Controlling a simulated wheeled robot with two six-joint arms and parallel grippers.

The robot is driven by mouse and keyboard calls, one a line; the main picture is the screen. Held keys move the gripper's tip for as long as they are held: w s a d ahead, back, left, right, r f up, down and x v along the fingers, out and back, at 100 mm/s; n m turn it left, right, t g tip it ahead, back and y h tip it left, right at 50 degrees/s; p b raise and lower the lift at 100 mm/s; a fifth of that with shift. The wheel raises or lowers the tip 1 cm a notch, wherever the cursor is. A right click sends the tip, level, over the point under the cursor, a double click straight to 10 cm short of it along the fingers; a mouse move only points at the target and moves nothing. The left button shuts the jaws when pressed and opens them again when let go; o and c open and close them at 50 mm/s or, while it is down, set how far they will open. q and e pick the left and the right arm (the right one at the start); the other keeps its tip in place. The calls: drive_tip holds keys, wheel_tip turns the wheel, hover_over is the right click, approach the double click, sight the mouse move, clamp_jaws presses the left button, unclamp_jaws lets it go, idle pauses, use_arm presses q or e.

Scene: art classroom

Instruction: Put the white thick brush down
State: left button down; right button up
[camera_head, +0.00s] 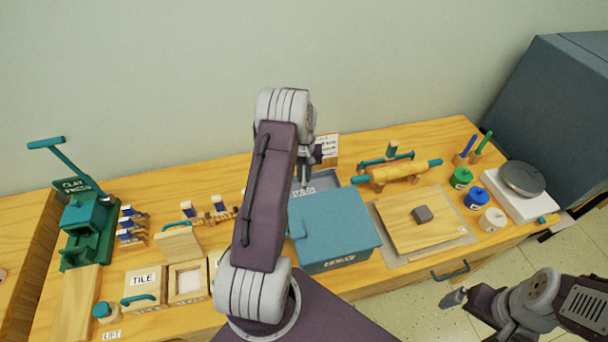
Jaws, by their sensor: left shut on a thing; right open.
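My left gripper (304,168) points down above the grey tray (325,181) behind the teal box. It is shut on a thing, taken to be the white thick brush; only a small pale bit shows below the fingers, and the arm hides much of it. I cannot tell whether it touches the tray. Several brushes with blue and white ends (188,209) lie on the table left of my arm. My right gripper (455,298) is open and empty, off the table's front edge at the lower right.
The teal lidded box (333,228) stands in front of the tray. Right are a wooden board (405,232) with a grey block, a rolling pin (400,171), paint jars (460,178) and a wheel (523,178). A green clay press (88,222) and tile frames (188,282) stand left.

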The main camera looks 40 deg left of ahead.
use_arm(q)
drive_tip(key=shift+f, duration=0.15)
drive_tip(key=c, duration=1.4)
unclamp_jaws()
wheel_tip(320, 180, up, 12)
drive_tip(key=shift+r+b, duration=0.25)
drive_tip(key=shift+b, duration=0.15)
drive_tip(key=s+d+m, duration=0.1)
drive_tip(key=s+d, duration=0.1)
drive_tip(key=d, duration=0.3)
drive_tip(key=s+d+m, duration=0.2)
drive_tip(key=d, duration=0.2)
drive_tip(key=s+d+m, duration=0.1)
drive_tip(key=s+d, duration=0.2)
drive_tip(key=d, duration=0.2)
drive_tip(key=shift+d+t, duration=0.35)
drive_tip(key=shift+t, duration=0.05)
drive_tip(key=s+d+m, duration=0.1)
drive_tip(key=s+d, duration=0.1)
drive_tip(key=s, duration=0.1)
drive_tip(key=s+d+f+m, duration=0.1)
drive_tip(key=s+d, duration=0.1)
drive_tip(key=s, duration=0.2)
drive_tip(key=s+d+m, duration=0.1)
drive_tip(key=s+d, duration=0.1)
drive_tip(key=s, duration=0.1)
drive_tip(key=shift+s+d+f, duration=0.1)
drive_tip(key=shift+s+f, duration=0.05)
drive_tip(key=shift+f, duration=0.25)
